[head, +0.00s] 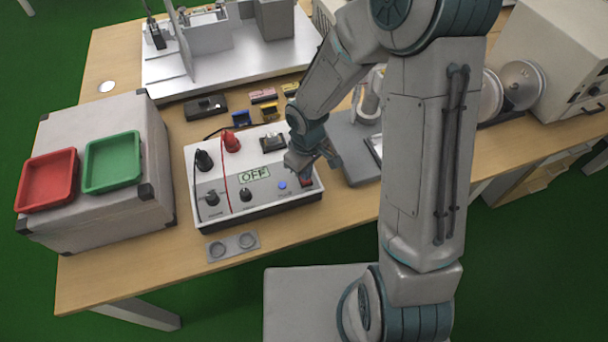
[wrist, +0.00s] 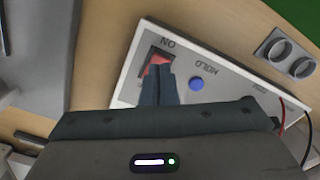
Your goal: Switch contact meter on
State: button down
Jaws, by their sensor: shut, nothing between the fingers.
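The contact meter (head: 233,203) is a white box on the wooden table, with knobs, a blue button (head: 282,185) and a display (head: 254,174) that reads OFF. Its red rocker switch (head: 307,183) is at the right end of the front panel. In the wrist view the red switch (wrist: 158,62) lies under the word ON, with the blue button (wrist: 196,84) beside it. My gripper (head: 306,172) is shut and empty. Its fingertips (wrist: 159,68) are at the switch and hide part of it; I cannot tell whether they touch it.
Left of the meter is a grey case (head: 150,150) with a red tray (head: 46,180) and a green tray (head: 112,161). Red and black plugs with leads stand on the meter. A grey two-ring plate (head: 232,246) lies in front. A grey stand (head: 352,150) is close on the right.

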jog(key=shift+f+b, duration=0.95)
jog(key=shift+f, duration=0.05)
dwell(0.5)
jog(key=shift+r, duration=0.1)
jog(key=shift+r+p, duration=2.95)
jog(key=shift+r, duration=0.5)
jog(key=s+d+r+m+t+h, duration=0.1)
jog(key=d+r+m, duration=0.1)
jog(key=d+r, duration=0.35)
jog(key=s+d+r+m+t, duration=0.1)
jog(key=s+d+r+m, duration=0.1)
jog(key=r, duration=0.6)
jog(key=s+d+r+m+t+y, duration=0.1)
jog(key=s+d+r+m, duration=0.3)
jog(key=s+r, duration=0.5)
jog(key=shift+s+d+r+m+t, duration=0.25)
jog(key=shift+s+r+m+t, duration=0.15)
jog(key=shift+m, duration=0.2)
